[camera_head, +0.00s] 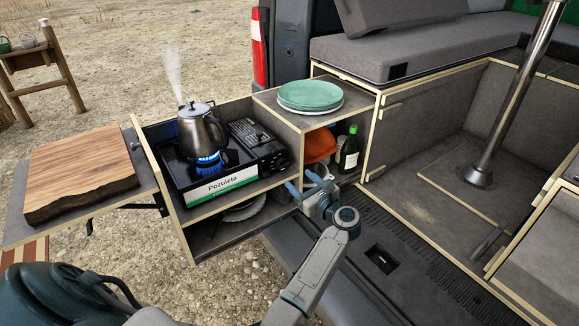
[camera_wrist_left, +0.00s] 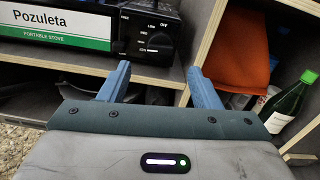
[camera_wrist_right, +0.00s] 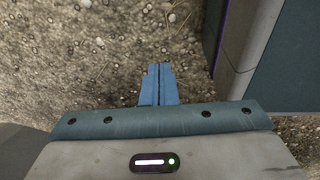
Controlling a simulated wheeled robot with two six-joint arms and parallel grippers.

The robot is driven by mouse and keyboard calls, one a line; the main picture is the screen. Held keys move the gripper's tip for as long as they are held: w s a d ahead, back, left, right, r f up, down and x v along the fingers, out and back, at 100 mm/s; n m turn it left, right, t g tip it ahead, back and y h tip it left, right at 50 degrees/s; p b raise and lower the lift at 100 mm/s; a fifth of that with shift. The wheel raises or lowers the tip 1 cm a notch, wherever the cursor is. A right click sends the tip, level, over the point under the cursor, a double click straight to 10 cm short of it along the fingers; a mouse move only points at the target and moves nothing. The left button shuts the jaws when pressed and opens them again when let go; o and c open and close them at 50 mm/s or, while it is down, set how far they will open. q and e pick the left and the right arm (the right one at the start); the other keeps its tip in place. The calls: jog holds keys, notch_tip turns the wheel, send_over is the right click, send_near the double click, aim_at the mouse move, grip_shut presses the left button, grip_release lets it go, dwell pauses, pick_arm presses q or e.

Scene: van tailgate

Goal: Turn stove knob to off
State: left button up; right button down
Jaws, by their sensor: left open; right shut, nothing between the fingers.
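The portable stove (camera_head: 218,190) sits in a pull-out wooden shelf unit, with a blue flame lit under a steaming metal kettle (camera_head: 203,132). Its black knob (camera_wrist_left: 160,42) is on the front panel at the right end, beside OFF, LOW and HIGH markings; its exact setting is too small to read. My left gripper (camera_head: 302,184) is open and empty, below and right of the stove's front. In the left wrist view its fingers (camera_wrist_left: 158,68) point at the panel, apart from the knob. My right gripper (camera_wrist_right: 160,68) is shut and empty over gravel.
An orange cloth (camera_head: 319,146) and a green bottle (camera_head: 349,153) stand in the compartment below. A wooden board (camera_head: 80,165) rests on the left side table. Free space lies in front of the stove.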

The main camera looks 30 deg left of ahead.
aim_at(286, 167)
pick_arm(q)
jog(key=p+x, duration=0.1)
jog(key=x, duration=0.6)
jog(key=shift+a+p, duration=0.25)
jog(key=shift+p, duration=0.05)
pick_arm(e)
jog(key=s, duration=0.1)
jog(key=s+f, duration=0.1)
jog(key=s, duration=0.3)
jog(key=shift+s+f, duration=0.1)
jog(key=shift+f, duration=0.3)
pick_arm(q)
jog(key=shift+w, duration=0.1)
jog(key=shift+f, duration=0.1)
jog(key=c, duration=1)
